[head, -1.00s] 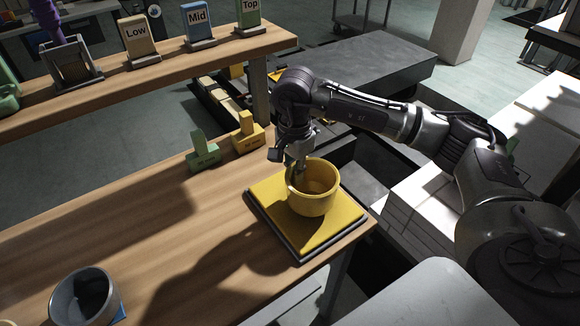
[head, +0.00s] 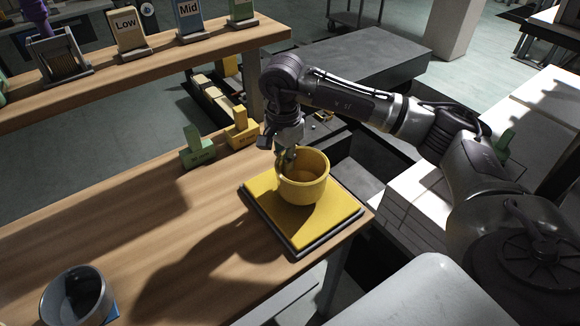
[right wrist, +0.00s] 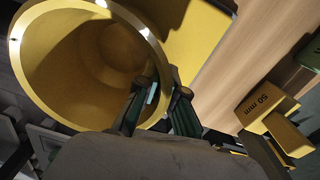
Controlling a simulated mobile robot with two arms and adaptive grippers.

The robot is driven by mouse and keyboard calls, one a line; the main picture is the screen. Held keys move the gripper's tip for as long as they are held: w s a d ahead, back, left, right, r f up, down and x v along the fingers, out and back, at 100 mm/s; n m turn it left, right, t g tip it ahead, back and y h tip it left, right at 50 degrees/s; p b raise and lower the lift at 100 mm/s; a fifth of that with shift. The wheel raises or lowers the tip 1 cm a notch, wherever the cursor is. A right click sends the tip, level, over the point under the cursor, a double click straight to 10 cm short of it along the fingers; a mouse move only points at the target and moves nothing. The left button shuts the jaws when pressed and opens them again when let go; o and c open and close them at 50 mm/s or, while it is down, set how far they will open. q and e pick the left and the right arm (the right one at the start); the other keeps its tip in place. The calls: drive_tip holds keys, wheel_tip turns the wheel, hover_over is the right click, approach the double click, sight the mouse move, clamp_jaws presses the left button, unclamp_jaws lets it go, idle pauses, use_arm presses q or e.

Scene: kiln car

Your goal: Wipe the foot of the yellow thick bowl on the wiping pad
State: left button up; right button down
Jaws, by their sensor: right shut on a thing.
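The yellow thick bowl (head: 303,180) is upright over the yellow wiping pad (head: 322,216), which lies in a dark frame at the table's right corner. I cannot tell whether its foot touches the pad. My right gripper (head: 287,157) is shut on the bowl's wall at its left rim, one finger inside and one outside. In the right wrist view the bowl (right wrist: 85,60) fills the upper left and the fingers (right wrist: 160,103) pinch its rim. The bowl's foot is hidden. My left gripper is not in view.
A grey bowl (head: 75,296) stands at the front left. Green (head: 197,150) and yellow (head: 240,130) blocks stand behind the pad; the yellow one is marked 50 mm in the wrist view (right wrist: 268,105). A shelf holds signs, including Low (head: 128,28). The table's middle is clear.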

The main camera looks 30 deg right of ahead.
drive_tip(key=shift+w+a+r+b, duration=0.15)
drive_tip(key=shift+w+b, duration=0.25)
drive_tip(key=shift+w, duration=1.7)
drive_tip(key=shift+s+d+f, duration=0.1)
drive_tip(key=shift+s+f, duration=0.05)
drive_tip(key=shift+s, duration=1.25)
drive_tip(key=shift+s+d+f, duration=0.1)
drive_tip(key=shift+s, duration=1.25)
drive_tip(key=shift+s+d, duration=0.1)
drive_tip(key=shift+s, duration=1.2)
drive_tip(key=shift+w+r+b, duration=0.15)
drive_tip(key=shift+w+b, duration=0.15)
drive_tip(key=shift+w, duration=0.75)
drive_tip(key=shift+w+r+b, duration=0.1)
drive_tip(key=shift+w+b, duration=0.15)
drive_tip(key=shift+w, duration=0.75)
drive_tip(key=shift+r, duration=0.15)
drive_tip(key=shift+r+p, duration=2.2)
drive_tip(key=shift+r, duration=1.2)
